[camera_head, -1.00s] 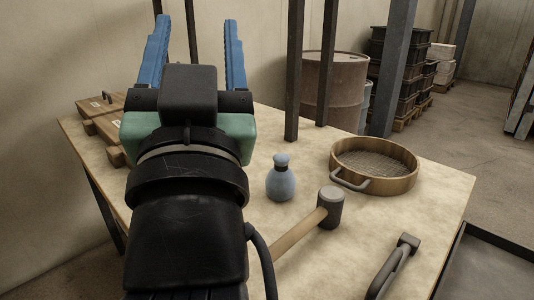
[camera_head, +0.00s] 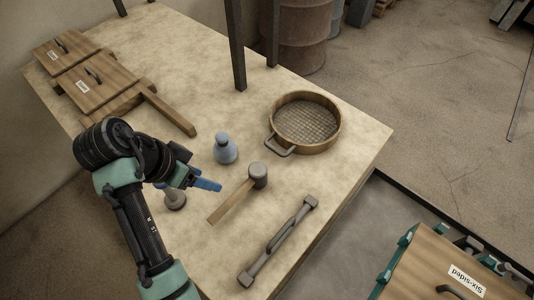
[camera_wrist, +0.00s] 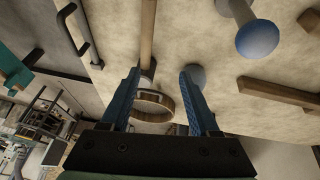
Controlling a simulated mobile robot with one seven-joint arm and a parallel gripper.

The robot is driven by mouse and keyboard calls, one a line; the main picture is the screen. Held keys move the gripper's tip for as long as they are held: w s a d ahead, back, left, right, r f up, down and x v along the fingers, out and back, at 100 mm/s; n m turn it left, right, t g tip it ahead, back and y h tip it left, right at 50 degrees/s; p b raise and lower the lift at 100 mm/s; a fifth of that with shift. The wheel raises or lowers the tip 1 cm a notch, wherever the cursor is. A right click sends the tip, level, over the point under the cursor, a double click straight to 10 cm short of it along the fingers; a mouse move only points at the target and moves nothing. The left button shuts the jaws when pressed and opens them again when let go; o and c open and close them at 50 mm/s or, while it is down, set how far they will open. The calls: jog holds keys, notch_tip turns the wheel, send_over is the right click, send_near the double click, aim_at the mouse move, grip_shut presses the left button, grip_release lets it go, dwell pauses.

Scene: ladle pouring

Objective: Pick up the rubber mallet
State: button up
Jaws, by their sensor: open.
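The rubber mallet lies on the table in the head view, with a grey head (camera_head: 259,175) and a pale wooden handle (camera_head: 231,202) running down and left. In the wrist view its handle (camera_wrist: 147,35) comes down from the top edge to the grey head, partly behind the left finger. My gripper (camera_head: 207,184) is left of the mallet in the head view, apparently above the table. In the wrist view my gripper (camera_wrist: 160,71) has its blue fingers spread with nothing held between them.
A wooden-rimmed sieve (camera_head: 333,128) is to the right. A grey bar tool (camera_head: 277,243) lies in front.

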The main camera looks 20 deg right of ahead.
aim_at(233, 196)
jog(key=shift+g, duration=0.7)
jog(key=d+f, duration=0.1)
jog(key=f, duration=0.1)
jog(key=s+d+f, duration=0.1)
jog(key=f, duration=0.1)
jog(key=d+f, duration=0.1)
jog(key=f, duration=0.1)
jog(key=shift+s+d, duration=0.1)
jog(key=shift+s, duration=0.15)
jog(key=shift+p+x, duration=0.3)
jog(key=shift+x, duration=2.75)
jog(key=shift+w, duration=0.15)
jog(key=shift+c, duration=0.4)
grip_shut()
jog(key=shift+r, duration=0.1)
